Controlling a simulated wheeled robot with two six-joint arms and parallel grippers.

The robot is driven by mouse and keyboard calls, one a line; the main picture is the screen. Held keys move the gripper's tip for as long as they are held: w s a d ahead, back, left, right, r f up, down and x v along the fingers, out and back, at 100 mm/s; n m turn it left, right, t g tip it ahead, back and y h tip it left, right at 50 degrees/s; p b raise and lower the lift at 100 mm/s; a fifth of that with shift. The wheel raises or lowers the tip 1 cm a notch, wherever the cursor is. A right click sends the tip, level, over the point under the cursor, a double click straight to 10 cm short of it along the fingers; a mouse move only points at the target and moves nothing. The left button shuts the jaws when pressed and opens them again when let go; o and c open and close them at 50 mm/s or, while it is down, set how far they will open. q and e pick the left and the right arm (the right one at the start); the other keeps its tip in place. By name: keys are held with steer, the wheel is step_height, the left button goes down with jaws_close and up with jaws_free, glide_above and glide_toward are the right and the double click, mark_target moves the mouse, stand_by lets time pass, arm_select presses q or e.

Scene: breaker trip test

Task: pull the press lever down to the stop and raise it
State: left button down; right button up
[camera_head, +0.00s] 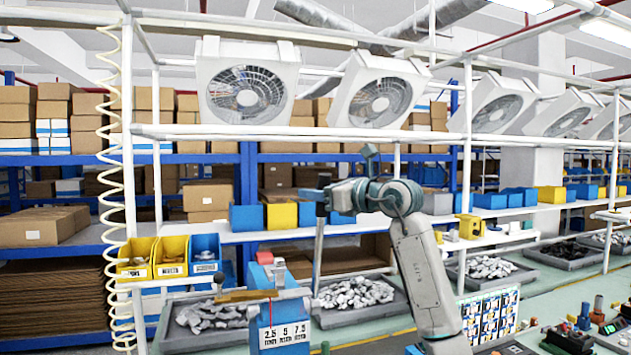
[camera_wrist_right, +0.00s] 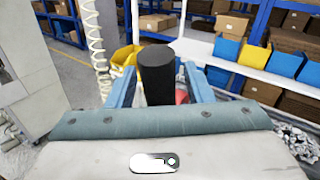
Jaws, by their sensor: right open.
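In the right wrist view the dark round end of what looks like the press lever (camera_wrist_right: 157,78) stands between the two blue fingers of my right gripper (camera_wrist_right: 160,88). The fingers are open, with a gap on each side of it. In the head view my right gripper (camera_head: 315,194) is at the top of an upright grey post (camera_head: 319,250), level with its upper end. I cannot tell there which dark part is lever and which is finger. A blue unit (camera_head: 283,325) with a white number plate stands at the post's lower left. My left gripper is not in view.
Grey trays of metal parts (camera_head: 365,310) lie on the green bench behind the post. Yellow and blue bins (camera_head: 170,257) stand at the left by a coiled white hose (camera_head: 110,180). A panel of small blue-and-white parts (camera_head: 490,315) and small controls are at the right.

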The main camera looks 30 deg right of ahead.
steer(key=shift+w+a+f, duration=0.1)
steer(key=shift+w, duration=0.3)
